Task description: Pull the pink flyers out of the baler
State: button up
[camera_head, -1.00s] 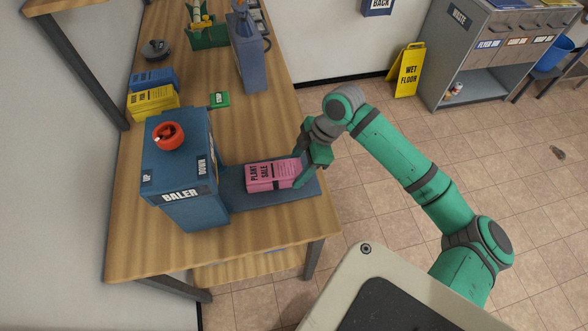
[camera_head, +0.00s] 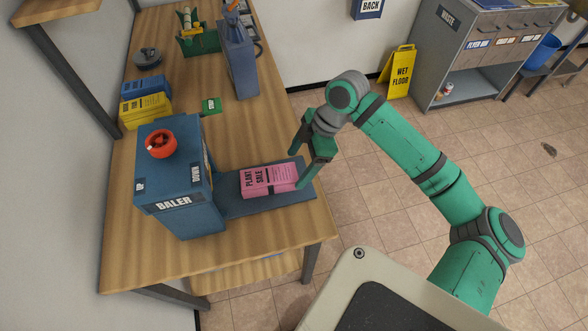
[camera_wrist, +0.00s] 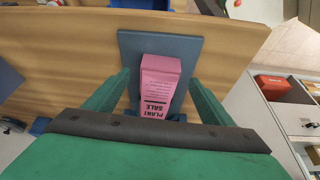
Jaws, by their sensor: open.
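The pink flyers (camera_head: 268,180), a bundle marked PLANT SALE, lie on the blue tray (camera_head: 240,205) that sticks out to the right of the blue baler (camera_head: 178,180). They also show in the wrist view (camera_wrist: 160,84). The baler has a red knob (camera_head: 161,144) on top and UP and DOWN labels. My gripper (camera_head: 300,168) is open at the right end of the flyers, close to them. In the wrist view its fingers (camera_wrist: 158,92) stand apart on either side of the bundle, with gaps beside it. Whether a finger touches the flyers I cannot tell.
Blue (camera_head: 146,84) and yellow bundles (camera_head: 146,110) lie behind the baler, with a green STOP pad (camera_head: 211,106) beside them. A blue-grey upright device (camera_head: 240,65) stands farther back. A yellow wet floor sign (camera_head: 398,72) stands on the floor. The table's front is clear.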

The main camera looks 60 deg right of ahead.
jog(key=v, duration=0.6)
jog(key=shift+r, duration=0.2)
jog(key=shift+s+d, duration=0.15)
